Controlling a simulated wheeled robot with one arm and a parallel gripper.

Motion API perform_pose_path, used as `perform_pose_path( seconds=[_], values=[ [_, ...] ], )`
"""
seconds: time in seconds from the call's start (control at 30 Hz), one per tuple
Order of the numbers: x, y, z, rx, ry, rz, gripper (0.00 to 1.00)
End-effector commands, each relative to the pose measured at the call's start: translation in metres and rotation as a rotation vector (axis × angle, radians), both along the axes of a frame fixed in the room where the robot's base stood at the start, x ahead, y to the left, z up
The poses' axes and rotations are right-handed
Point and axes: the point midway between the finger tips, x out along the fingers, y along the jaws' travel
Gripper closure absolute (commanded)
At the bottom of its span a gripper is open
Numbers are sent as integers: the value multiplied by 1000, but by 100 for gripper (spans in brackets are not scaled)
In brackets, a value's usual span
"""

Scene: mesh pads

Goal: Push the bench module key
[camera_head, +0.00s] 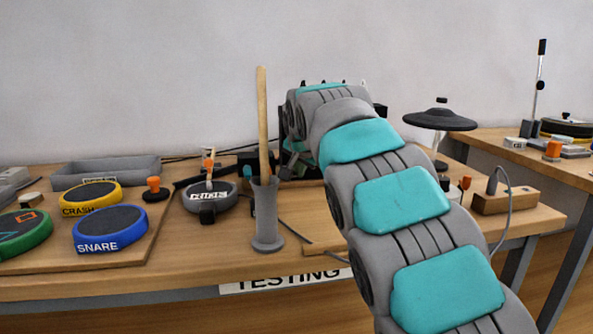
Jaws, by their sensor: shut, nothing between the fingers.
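My arm reaches up from the lower right and bends over the back of the workbench (190,268). My gripper (290,160) shows only in part as dark hardware below the arm's far end, behind the wooden stick; it looks shut and its fingertips are hard to make out. I cannot tell for sure which thing is the bench module key. A wooden block module (505,201) with a cable stands right of my arm, with small black and red pieces (465,184) at its left. My arm hides much of the bench's middle.
A wooden stick (263,120) stands upright in a grey holder (267,215) close left of my gripper. A blue SNARE pad (110,229), yellow CRASH pad (90,199), green pad (20,232) and grey tray (105,172) are at left. A black disc on a stand (438,120) rises at right.

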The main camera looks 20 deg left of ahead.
Motion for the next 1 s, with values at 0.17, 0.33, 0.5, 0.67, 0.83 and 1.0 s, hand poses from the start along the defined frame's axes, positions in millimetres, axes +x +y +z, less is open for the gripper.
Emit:
perform_pose_path(
  seconds=[0.17, 0.33, 0.5, 0.67, 0.83, 1.0],
  values=[
    [2, 1, 1, 0, 0, 0, 100],
    [3, 2, 1, 0, 0, 0, 100],
    [5, 3, 1, 0, -1, 0, 100],
    [4, 3, 0, 0, 0, 0, 100],
    [0, 0, -2, -1, 1, 0, 100],
    [-7, -5, -3, -2, 1, -1, 100]
  ],
)
